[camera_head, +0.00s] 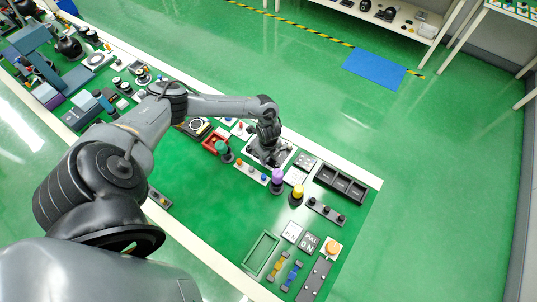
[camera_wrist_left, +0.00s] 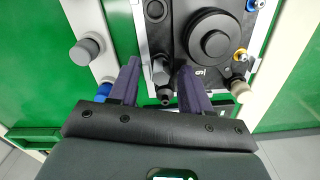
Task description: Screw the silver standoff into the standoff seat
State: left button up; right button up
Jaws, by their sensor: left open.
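My left gripper (camera_head: 268,138) is low over a dark panel on a white plate (camera_head: 284,159) on the bench. In the left wrist view the left gripper (camera_wrist_left: 160,66) is open, its two dark fingers apart. A grey, hex-sided post (camera_wrist_left: 160,74), which looks like the silver standoff, stands between the fingers with gaps visible on both sides. A small dark round fitting lies just below it (camera_wrist_left: 166,98). I cannot tell which part is the standoff seat, or whether the post sits in it. My right gripper is not in view.
The dark panel also bears a large black round knob (camera_wrist_left: 208,43), a tan-tipped post (camera_wrist_left: 236,92) and a blue post. A grey round knob (camera_wrist_left: 87,48) stands to the left. Purple (camera_head: 277,177) and yellow (camera_head: 297,191) knobs stand nearby.

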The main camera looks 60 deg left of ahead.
pick_arm(q)
grip_shut()
dwell(0.3)
jog(key=m+b, duration=0.1)
jog(key=m, duration=0.1)
jog(key=shift+f+m, duration=0.15)
jog(key=shift+m, duration=0.25)
jog(key=shift+s+m+b, duration=0.1)
jog(key=shift+m+b, duration=0.25)
jog(key=shift+m, duration=0.45)
dwell(0.3)
jog(key=shift+m, duration=0.3)
